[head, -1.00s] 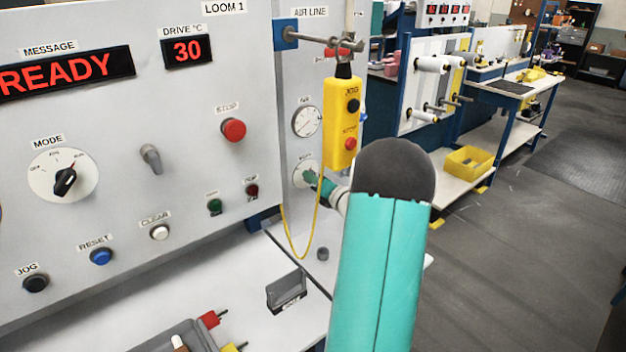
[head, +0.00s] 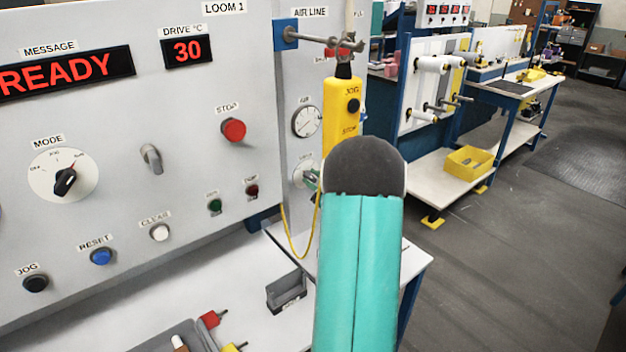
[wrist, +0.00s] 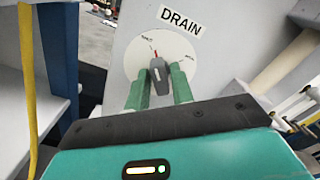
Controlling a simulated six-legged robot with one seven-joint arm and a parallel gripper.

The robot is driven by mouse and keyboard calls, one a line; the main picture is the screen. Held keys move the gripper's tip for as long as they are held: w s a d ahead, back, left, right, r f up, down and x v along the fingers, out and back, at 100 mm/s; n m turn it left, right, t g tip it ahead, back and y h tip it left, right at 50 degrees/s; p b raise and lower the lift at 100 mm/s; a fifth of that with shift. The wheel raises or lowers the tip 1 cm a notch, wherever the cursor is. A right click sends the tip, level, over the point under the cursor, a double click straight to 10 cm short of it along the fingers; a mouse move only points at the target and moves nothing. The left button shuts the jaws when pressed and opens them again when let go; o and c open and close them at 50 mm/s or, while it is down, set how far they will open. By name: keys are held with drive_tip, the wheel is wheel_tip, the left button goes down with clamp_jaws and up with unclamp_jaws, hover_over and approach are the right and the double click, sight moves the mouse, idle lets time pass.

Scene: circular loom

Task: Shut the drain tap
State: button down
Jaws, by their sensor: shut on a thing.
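The drain tap (wrist: 159,80) is a small dark grey handle on a round white dial (wrist: 176,52), below a DRAIN label (wrist: 181,21) in the wrist view. My gripper (wrist: 158,88) is shut on the handle, with one green finger on each side. The handle points roughly up the dial, near a red mark close to the left-hand small label. The small dial labels are too blurred to read. In the head view the dial (head: 299,174) shows only in part, and my arm hides the handle and most of my gripper.
A yellow pendant (head: 343,100) hangs above the drain dial, its lower end behind my arm. Its yellow cable (head: 285,235) loops down on the left. The AIR gauge (head: 307,121) sits above the dial. A blue post (wrist: 58,60) stands left in the wrist view.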

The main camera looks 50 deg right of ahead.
drive_tip(key=shift+n, duration=0.7)
drive_tip(key=c, duration=1.4)
unclamp_jaws()
drive_tip(key=shift+w, duration=0.1)
drive_tip(key=v, duration=0.7)
